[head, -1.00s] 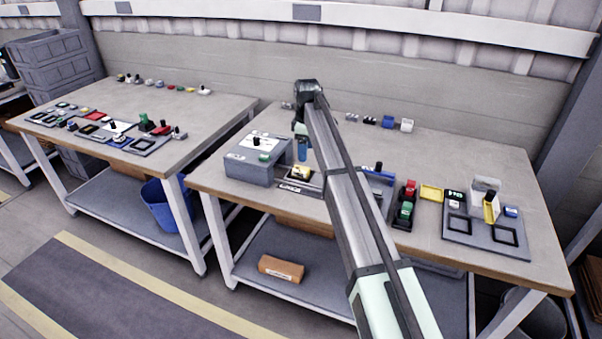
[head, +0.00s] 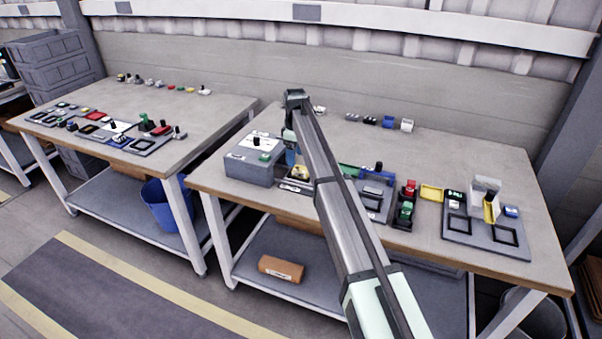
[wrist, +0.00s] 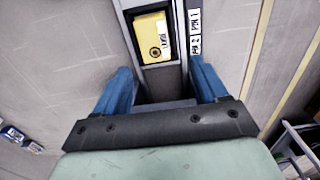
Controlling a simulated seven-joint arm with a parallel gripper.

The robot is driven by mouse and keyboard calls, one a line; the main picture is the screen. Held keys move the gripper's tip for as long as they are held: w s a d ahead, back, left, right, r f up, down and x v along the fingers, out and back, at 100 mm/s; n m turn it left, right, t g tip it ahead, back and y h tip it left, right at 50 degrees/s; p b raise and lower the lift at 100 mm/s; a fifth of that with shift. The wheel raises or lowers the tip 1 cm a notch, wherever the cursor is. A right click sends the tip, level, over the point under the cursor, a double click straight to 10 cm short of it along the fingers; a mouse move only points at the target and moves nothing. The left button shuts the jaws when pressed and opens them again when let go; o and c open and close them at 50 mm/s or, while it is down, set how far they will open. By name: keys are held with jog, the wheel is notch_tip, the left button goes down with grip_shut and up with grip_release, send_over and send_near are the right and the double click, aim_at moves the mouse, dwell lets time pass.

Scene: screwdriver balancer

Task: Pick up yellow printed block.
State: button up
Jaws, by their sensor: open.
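The yellow printed block (wrist: 153,38) sits in a dark, grey-edged holder in the wrist view, with dark print and a round mark on its top. In the head view the yellow block (head: 300,172) shows small beside the grey box, partly crowded by my arm. My gripper (wrist: 160,68) is open, its two blue fingers apart on either side of the holder's line, with the block ahead between and beyond the tips. Nothing is between the fingers. In the head view my gripper (head: 291,157) hangs just left of and above the block.
A grey box (head: 250,168) stands close to the left of the block. White labels (wrist: 195,30) reading "PIN 1" and "PIN 2" lie along the holder's right side. A grey fixture board (head: 480,240) and a yellow tray (head: 431,192) are further right. The table's back middle is mostly clear.

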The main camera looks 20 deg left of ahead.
aim_at(296, 167)
jog(key=shift+w+f, duration=0.15)
jog(key=shift+f, duration=1.3)
jog(key=shift+w+f, duration=0.15)
jog(key=shift+f, duration=1.3)
jog(key=shift+c, duration=0.4)
